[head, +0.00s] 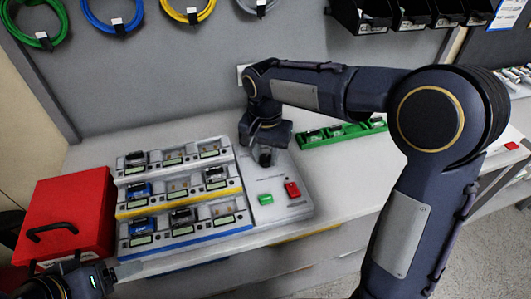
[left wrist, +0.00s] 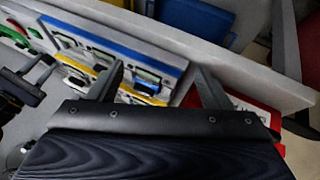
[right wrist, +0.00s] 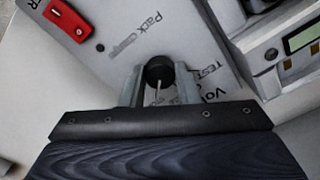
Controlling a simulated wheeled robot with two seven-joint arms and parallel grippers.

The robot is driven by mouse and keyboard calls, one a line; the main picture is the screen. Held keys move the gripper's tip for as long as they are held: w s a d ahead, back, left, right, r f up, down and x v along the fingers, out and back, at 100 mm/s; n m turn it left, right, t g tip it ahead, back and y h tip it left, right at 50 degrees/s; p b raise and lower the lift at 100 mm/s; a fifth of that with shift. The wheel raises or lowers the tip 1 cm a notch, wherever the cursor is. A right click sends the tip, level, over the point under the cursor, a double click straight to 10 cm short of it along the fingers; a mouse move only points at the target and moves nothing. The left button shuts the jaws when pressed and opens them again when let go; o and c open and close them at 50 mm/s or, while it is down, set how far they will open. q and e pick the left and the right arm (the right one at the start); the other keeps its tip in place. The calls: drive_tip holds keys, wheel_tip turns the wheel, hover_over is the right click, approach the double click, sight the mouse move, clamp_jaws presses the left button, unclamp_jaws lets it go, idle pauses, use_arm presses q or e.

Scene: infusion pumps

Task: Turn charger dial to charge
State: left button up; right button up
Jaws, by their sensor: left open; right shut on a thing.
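The black charger dial (right wrist: 159,72) stands on the light control panel (head: 294,207) and has a pale pointer line. My right gripper (right wrist: 160,88) is shut on the dial, one finger on each side. In the right wrist view, printed words including "Pack Charge" and "TEST" lie around it. In the head view the dial (head: 265,158) shows just below the right gripper (head: 264,150). My left gripper (left wrist: 158,85) is open and empty, with the charger bays behind its fingers. In the head view only part of my left arm shows at the lower left.
The charger rack (head: 180,190) has several bays, some holding batteries. A green button (head: 265,199) and a red switch (head: 292,189) sit on the panel. A red case (head: 66,215) stands left.

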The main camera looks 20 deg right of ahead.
drive_tip(key=n+p, duration=0.1)
drive_tip(key=n, duration=0.3)
drive_tip(key=shift+r+p, duration=0.15)
drive_tip(key=shift+p, duration=0.15)
drive_tip(key=shift+n+p, duration=0.55)
drive_tip(key=shift+n, duration=1.85)
drive_tip(key=o, duration=1)
drive_tip(key=shift+c, duration=0.2)
